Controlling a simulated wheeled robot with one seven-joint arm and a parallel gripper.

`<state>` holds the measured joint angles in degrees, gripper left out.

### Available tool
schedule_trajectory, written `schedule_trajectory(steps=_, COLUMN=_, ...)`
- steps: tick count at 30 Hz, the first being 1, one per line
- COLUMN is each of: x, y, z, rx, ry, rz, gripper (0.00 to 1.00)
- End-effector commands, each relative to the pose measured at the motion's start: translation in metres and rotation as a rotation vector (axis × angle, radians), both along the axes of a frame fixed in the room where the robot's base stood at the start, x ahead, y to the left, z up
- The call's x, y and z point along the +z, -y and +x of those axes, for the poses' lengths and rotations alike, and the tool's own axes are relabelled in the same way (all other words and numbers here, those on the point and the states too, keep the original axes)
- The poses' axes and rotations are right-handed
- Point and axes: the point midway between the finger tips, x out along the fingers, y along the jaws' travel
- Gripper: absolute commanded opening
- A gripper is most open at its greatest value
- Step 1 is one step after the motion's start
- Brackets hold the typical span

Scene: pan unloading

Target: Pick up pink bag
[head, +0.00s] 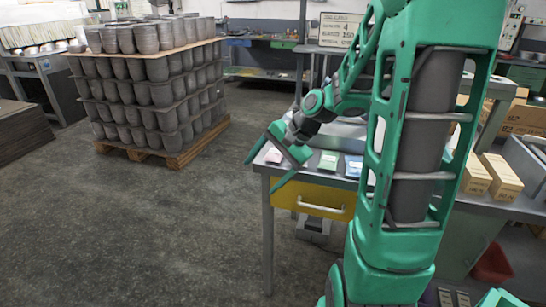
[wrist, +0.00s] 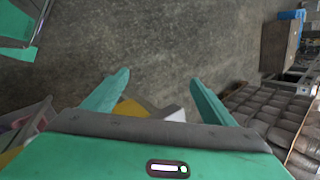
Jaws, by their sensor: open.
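A small flat pink bag (head: 273,155) lies near the left corner of the metal table (head: 262,168) in the head view. My gripper (head: 266,168) is at that corner, its fingers spread and empty. One finger appears left of the bag and the other in front of it; their exact height over the table is hard to tell. In the wrist view my gripper (wrist: 155,90) is open with nothing between its tips but floor. I cannot make out the pink bag for certain there.
A green packet (head: 328,161) and a blue packet (head: 354,166) lie right of the pink bag. A yellow drawer (head: 310,198) is under the tabletop. Cardboard boxes (head: 490,178) stand at right. A pallet of grey pots (head: 150,100) stands at back left; the floor between is clear.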

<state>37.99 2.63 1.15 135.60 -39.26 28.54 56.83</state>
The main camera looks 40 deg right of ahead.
Motion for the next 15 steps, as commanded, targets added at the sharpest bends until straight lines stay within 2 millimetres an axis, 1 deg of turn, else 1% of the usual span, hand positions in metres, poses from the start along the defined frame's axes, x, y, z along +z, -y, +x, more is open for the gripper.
schedule_trajectory(steps=1, x=-0.003, y=0.016, z=0.004, rx=-0.094, ry=-0.020, rz=0.081, gripper=0.79)
schedule_trajectory(steps=7, x=0.000, y=0.066, z=0.015, rx=-0.421, ry=-0.083, rz=0.413, gripper=0.79)
schedule_trajectory(steps=11, x=0.007, y=0.101, z=0.015, rx=-0.595, ry=-0.116, rz=0.618, gripper=0.79)
schedule_trajectory(steps=15, x=0.015, y=0.136, z=0.010, rx=-0.744, ry=-0.145, rz=0.822, gripper=0.79)
